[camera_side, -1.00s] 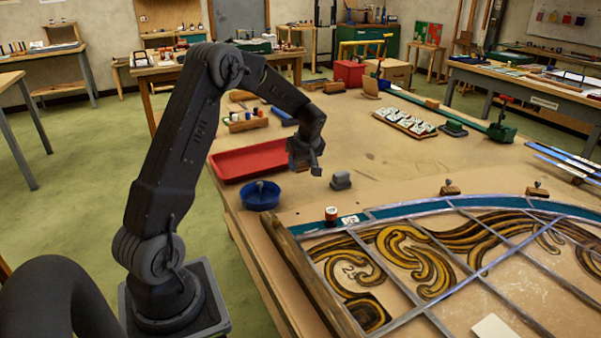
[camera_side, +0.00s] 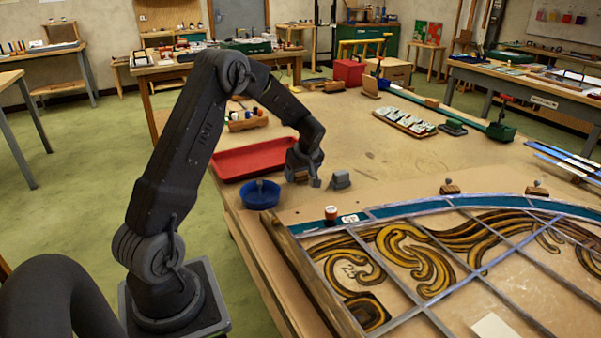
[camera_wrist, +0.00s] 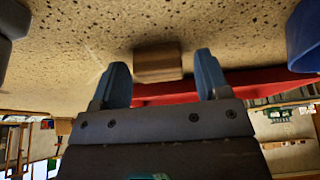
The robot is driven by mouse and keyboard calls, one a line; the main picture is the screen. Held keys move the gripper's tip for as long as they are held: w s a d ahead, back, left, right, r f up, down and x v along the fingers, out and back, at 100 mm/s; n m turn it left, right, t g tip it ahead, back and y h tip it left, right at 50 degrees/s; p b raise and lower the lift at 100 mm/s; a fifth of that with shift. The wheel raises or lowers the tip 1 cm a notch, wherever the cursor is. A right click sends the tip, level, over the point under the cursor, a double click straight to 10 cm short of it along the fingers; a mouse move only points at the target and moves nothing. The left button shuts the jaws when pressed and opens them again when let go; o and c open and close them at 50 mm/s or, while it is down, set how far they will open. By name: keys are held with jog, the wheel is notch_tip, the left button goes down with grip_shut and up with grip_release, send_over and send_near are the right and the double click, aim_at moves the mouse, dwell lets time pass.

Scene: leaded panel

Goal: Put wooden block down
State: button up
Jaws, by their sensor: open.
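The wooden block (camera_wrist: 158,62) is a small brown piece in the wrist view, against the speckled tabletop (camera_wrist: 80,35). It lies between the tips of my gripper (camera_wrist: 161,66), with a visible gap on each side. The two blue-grey fingers are open and apart from it. In the side view my gripper (camera_side: 306,182) is low over the table, right of the blue bowl (camera_side: 260,197).
A red tray (camera_side: 255,160) lies just behind and left of my gripper. A grey block-like object (camera_side: 340,179) stands close to its right. The leaded panel (camera_side: 440,255) with its wooden edge strip fills the front right. Bare table lies behind, to the right.

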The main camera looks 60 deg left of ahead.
jog(key=shift+r, duration=0.1)
jog(key=s+d+r+m+t, duration=0.2)
jog(key=s+d+r+m, duration=0.15)
jog(key=d+r, duration=1.2)
jog(key=s+d+r+m+t+h, duration=0.1)
jog(key=s+d+m+h, duration=0.1)
jog(key=s+d+m, duration=0.5)
jog(key=s+d+r+m+t+h, duration=0.2)
jog(key=s+d+m, duration=0.5)
jog(key=s+d, duration=0.3)
jog(key=shift+s+r+t, duration=0.25)
jog(key=shift+s+t, duration=0.05)
jog(key=shift+s, duration=0.3)
